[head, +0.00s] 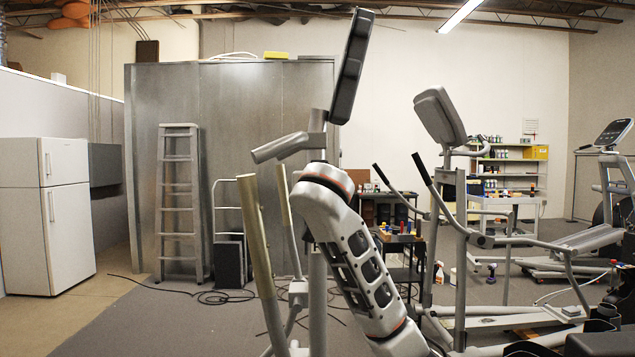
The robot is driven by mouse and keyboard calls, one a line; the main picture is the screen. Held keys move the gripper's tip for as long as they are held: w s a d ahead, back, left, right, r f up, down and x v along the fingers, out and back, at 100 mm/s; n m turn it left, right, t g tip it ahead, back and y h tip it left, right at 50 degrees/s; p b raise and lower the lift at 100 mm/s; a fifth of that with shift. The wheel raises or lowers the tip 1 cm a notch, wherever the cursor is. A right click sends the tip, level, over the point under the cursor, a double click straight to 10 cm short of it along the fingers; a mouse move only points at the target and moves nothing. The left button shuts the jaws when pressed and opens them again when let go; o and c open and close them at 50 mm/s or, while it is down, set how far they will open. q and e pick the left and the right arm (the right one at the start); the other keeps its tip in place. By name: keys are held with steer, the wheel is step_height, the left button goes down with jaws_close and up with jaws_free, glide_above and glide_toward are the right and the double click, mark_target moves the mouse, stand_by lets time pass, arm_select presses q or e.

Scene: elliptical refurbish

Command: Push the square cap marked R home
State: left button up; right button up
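I cannot make out a square cap marked R anywhere in the head view. A grey elliptical machine stands close in front of me, with its dark console (352,66) seen nearly edge-on and a bare upright lever (262,270) at its left. A white jointed link with dark oval panels, which looks like part of my own arm, crosses in front of this machine and hides some of it. I see no fingertips of either gripper, so their opening does not show. Dark parts at the lower right corner are cut off and unclear.
A second elliptical (440,118) stands behind to the right. A white fridge (45,210) is at the left, and a stepladder (178,200) leans against a metal partition (235,110). A cable (180,290) lies on the floor. Carpet (150,325) at the lower left is clear.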

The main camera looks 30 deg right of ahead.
arm_select(q)
steer(key=shift+a+f, duration=0.2)
steer(key=shift+a, duration=0.05)
arm_select(e)
steer(key=shift+f, duration=0.35)
steer(key=o, duration=1.1)
steer(key=shift+s+a, duration=0.1)
arm_select(q)
steer(key=shift+d, duration=0.15)
arm_select(e)
steer(key=v, duration=1.1)
steer(key=shift+s+a, duration=0.1)
steer(key=shift+s, duration=0.3)
